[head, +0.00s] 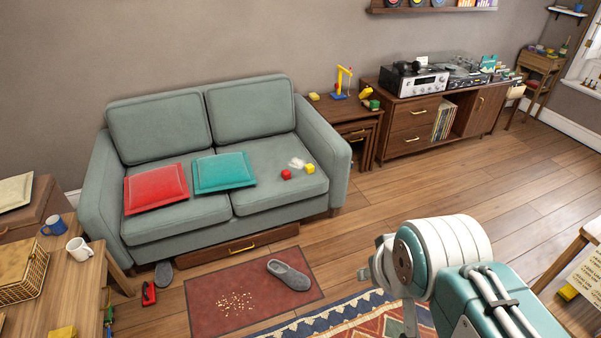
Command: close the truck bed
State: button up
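I cannot make out a truck with a bed for certain. A small red toy (149,293) with dark parts lies on the wood floor in front of the sofa's left end; it is too small to tell if it is a truck. My teal and white arm fills the lower right and hides some floor and patterned rug.
A grey-green sofa (236,208) stands at the wall with cushions and small blocks on it. A grey slipper (289,275) lies on the red mat (207,318). Wooden tables (75,277) stand at the left and right edges. The floor (460,165) before the cabinet is clear.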

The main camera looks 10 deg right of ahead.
aim_at(366, 94)
jog(key=i+l+z, duration=0.3)
jog(key=i, duration=0.25)
jog(key=i+l+z, duration=0.25)
jog(key=i, duration=0.35)
jog(key=i+z, duration=0.3)
jog(key=i, duration=1.15)
jog(key=i+u, duration=0.1)
jog(key=i, duration=0.85)
jog(key=i+l+u, duration=0.15)
jog(key=i+u, duration=0.15)
jog(key=i, duration=0.25)
jog(key=i+l+u, duration=0.3)
jog(key=i, duration=0.2)
jog(key=i+l+u, duration=0.25)
jog(key=i+l, duration=0.1)
jog(key=i, duration=0.15)
